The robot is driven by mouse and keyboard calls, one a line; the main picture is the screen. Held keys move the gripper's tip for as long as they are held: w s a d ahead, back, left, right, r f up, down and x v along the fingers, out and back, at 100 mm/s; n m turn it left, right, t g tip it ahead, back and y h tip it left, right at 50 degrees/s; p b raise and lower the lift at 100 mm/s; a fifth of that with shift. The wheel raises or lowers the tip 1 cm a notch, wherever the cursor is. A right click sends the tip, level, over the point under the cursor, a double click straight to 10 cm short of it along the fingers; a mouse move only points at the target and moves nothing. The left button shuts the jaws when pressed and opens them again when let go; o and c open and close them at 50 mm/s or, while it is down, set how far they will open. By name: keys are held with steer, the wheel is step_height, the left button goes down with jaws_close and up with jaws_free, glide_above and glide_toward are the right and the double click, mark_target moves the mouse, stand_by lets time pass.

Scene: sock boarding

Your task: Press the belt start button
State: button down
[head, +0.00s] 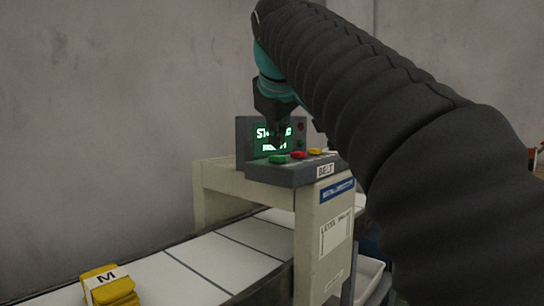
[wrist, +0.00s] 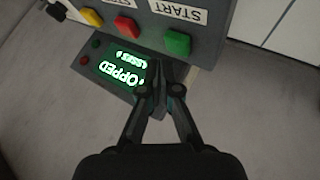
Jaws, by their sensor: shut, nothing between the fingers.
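The belt control panel (head: 296,174) is a grey box on a beige stand, labelled BELT. Its green button (head: 279,159) is at the left of the button row and also shows in the wrist view (wrist: 178,43), beside the word START. My gripper (head: 277,143) is shut and empty, with its tips in front of the panel's screen and above the green button in the head view. In the wrist view the fingertips (wrist: 159,70) are apart from the button in the picture, just below and left of it. The lit green screen (wrist: 125,70) reads partly "OPPED".
A red button (head: 298,155) and a yellow button (head: 315,151) sit beside the green one. A white belt (head: 190,272) runs under the stand, with a yellow bundle marked M (head: 110,288) at its near left. A pale bin (head: 368,275) is low at right.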

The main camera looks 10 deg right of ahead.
stand_by(0.4)
steer(key=shift+f, duration=0.4)
